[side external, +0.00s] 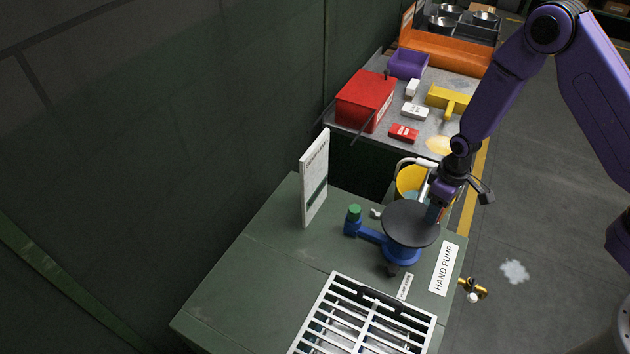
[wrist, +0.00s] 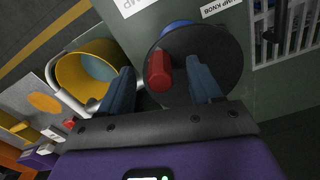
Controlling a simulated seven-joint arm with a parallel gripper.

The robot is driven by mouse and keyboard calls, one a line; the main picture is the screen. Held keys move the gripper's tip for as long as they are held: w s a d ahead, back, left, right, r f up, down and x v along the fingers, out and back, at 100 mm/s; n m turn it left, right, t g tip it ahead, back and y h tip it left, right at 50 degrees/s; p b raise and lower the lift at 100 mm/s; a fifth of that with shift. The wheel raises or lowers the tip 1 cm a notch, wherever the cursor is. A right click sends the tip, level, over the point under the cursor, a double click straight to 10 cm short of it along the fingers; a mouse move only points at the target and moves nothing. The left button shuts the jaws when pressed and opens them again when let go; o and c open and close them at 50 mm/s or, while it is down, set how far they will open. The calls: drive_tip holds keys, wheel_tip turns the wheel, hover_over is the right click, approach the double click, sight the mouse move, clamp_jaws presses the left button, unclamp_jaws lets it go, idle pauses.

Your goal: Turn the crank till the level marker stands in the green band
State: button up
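The hand pump has a blue body (side external: 402,254) topped by a round dark crank disc (side external: 405,222). In the wrist view the disc (wrist: 225,65) carries an upright red knob (wrist: 159,72). My gripper (side external: 433,210) is at the disc's right edge in the side view. In the wrist view my gripper (wrist: 160,66) is open, with one finger on each side of the knob; the right finger looks close to it, contact unclear. A white gauge board (side external: 314,165) stands upright behind the pump, seen at a steep angle. It has a dark green band (side external: 317,191); I cannot make out the level marker.
A green-capped blue pipe (side external: 354,214) leaves the pump's left side. A white grate (side external: 335,315) lies in front, and a brass tap (side external: 474,288) juts from the bench's right edge. A yellow bucket (side external: 408,182) is behind. A red box (side external: 362,98) stands on the back table.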

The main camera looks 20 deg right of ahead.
drive_tip(key=shift+r, duration=3)
drive_tip(key=shift+r, duration=0.1)
drive_tip(key=shift+s+a+r, duration=0.15)
drive_tip(key=shift+s+r, duration=0.05)
drive_tip(key=shift+r, duration=0.1)
drive_tip(key=s+a+r+n, duration=0.2)
drive_tip(key=s+r+n, duration=0.1)
drive_tip(key=s+r, duration=0.85)
drive_tip(key=s+d+r+n, duration=0.1)
drive_tip(key=s+r, duration=0.3)
drive_tip(key=s, duration=0.4)
drive_tip(key=s+d+r+n, duration=0.2)
drive_tip(key=s+d+r, duration=0.2)
drive_tip(key=s, duration=0.3)
drive_tip(key=shift+s+d+n, duration=0.25)
drive_tip(key=shift+s+n, duration=0.05)
drive_tip(key=shift+s, duration=0.05)
